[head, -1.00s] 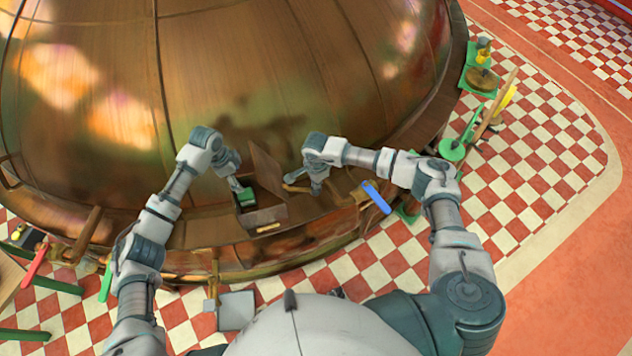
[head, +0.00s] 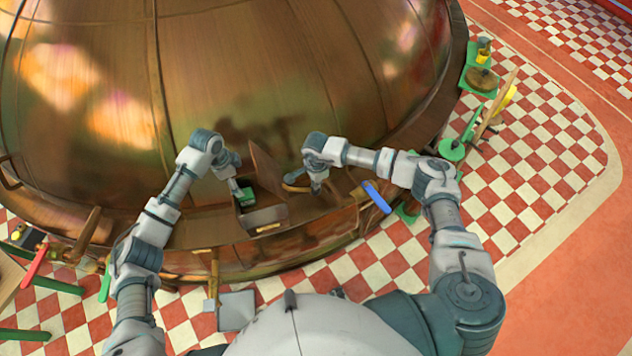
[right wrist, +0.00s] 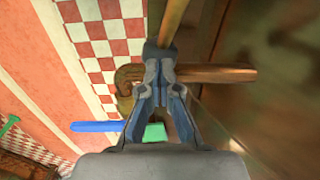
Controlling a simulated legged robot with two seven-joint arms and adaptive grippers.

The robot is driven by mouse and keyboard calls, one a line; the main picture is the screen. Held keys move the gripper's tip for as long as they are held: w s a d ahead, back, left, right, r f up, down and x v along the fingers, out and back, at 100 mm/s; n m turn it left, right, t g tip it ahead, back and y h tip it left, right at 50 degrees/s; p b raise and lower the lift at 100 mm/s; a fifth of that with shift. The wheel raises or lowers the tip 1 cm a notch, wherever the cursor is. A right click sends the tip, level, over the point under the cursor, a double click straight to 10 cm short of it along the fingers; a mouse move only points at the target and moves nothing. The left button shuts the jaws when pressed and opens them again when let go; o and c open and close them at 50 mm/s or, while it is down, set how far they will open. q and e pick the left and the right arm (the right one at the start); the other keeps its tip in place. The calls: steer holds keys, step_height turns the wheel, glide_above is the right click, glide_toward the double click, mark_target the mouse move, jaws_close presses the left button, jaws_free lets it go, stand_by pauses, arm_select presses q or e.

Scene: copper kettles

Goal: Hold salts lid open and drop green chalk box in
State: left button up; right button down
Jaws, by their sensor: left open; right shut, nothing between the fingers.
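The salts box (head: 267,217) sits on the kettle's ledge in the head view, with a pale label on its front. Its brown lid (head: 266,170) stands raised at the back. The green chalk box (head: 246,197) is at the salts box's left side, just under my left gripper (head: 241,190). I cannot tell whether it is inside the opening or over its edge. My left gripper is open, its fingers small and partly hidden. My right gripper (head: 316,187) is shut and empty, right of the lid; its closed fingertips show in the right wrist view (right wrist: 159,68).
A brown wooden bar (right wrist: 215,74) crosses behind my right fingertips. A blue bar (head: 376,197) sticks out from the ledge to the right. The big copper kettle (head: 240,70) rises behind both arms. Checkered floor (head: 380,265) lies open in front.

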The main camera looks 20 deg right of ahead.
arm_select(q)
steer(key=s+r, duration=0.3)
steer(key=s, duration=1.6)
steer(key=shift+d, duration=0.2)
step_height(320, 180, up, 9)
steer(key=p, duration=0.8)
steer(key=shift+r+p, duration=0.15)
steer(key=shift+p, duration=0.25)
arm_select(e)
step_height(320, 180, up, 16)
